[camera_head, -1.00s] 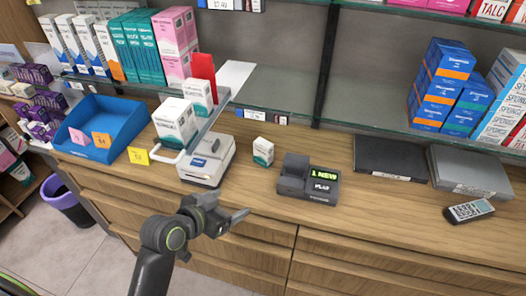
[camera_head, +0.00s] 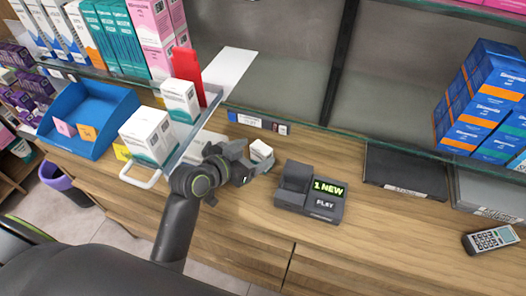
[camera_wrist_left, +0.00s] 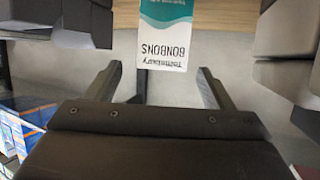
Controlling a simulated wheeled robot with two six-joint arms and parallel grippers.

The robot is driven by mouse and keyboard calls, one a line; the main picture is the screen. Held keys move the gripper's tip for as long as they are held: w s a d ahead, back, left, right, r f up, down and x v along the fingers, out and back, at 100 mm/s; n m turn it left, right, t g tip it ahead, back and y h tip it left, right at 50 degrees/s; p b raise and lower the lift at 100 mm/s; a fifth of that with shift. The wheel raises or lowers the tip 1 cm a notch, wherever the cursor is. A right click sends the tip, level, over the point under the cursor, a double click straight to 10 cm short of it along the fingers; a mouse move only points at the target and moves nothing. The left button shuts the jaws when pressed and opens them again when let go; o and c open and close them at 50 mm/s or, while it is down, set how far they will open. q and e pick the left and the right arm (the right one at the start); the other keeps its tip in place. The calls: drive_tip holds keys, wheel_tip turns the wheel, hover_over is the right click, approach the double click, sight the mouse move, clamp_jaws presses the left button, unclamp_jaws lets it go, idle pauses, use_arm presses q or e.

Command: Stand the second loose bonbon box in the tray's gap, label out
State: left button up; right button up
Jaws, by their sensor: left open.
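The loose bonbon box (camera_head: 262,149), white with a teal base, stands on the counter, partly hidden behind my left gripper (camera_head: 250,168). In the left wrist view the bonbon box (camera_wrist_left: 166,30) shows its label upside down, reading BONBONS. My left gripper (camera_wrist_left: 160,72) is open there, its fingers apart on either side of the box's near end; I cannot tell whether they touch it. The tray (camera_head: 190,134) has a white handle and holds a white-and-teal box (camera_head: 147,136) in front and another (camera_head: 180,99) behind, with a space between them. A red piece (camera_head: 187,66) stands at its back.
A dark device (camera_head: 309,195) with a lit display stands right of the box. A blue bin (camera_head: 100,115) is at the left. A glass shelf runs above the counter's back. A phone-like handset (camera_head: 493,239) lies at the right; bare counter lies between.

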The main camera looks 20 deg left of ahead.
sight(262, 147)
use_arm(q)
drive_tip(key=shift+w+d, duration=0.3)
drive_tip(key=shift+w, duration=0.1)
drive_tip(key=p+x, duration=0.1)
drive_tip(key=x, duration=0.2)
drive_tip(key=shift+w+p, duration=0.3)
drive_tip(key=shift+w, duration=0.05)
drive_tip(key=shift+w+d+f, duration=0.25)
drive_tip(key=shift+w+f, duration=0.1)
drive_tip(key=shift+w, duration=0.2)
use_arm(e)
drive_tip(key=shift+s+d+r, duration=0.1)
drive_tip(key=shift+s+r, duration=0.05)
drive_tip(key=shift+r, duration=0.35)
drive_tip(key=shift+s+r, duration=0.15)
drive_tip(key=shift+r, duration=0.3)
use_arm(q)
drive_tip(key=c, duration=1.1)
use_arm(e)
drive_tip(key=shift+s, duration=0.2)
use_arm(q)
drive_tip(key=shift+r, duration=0.2)
use_arm(e)
drive_tip(key=shift+r, duration=0.2)
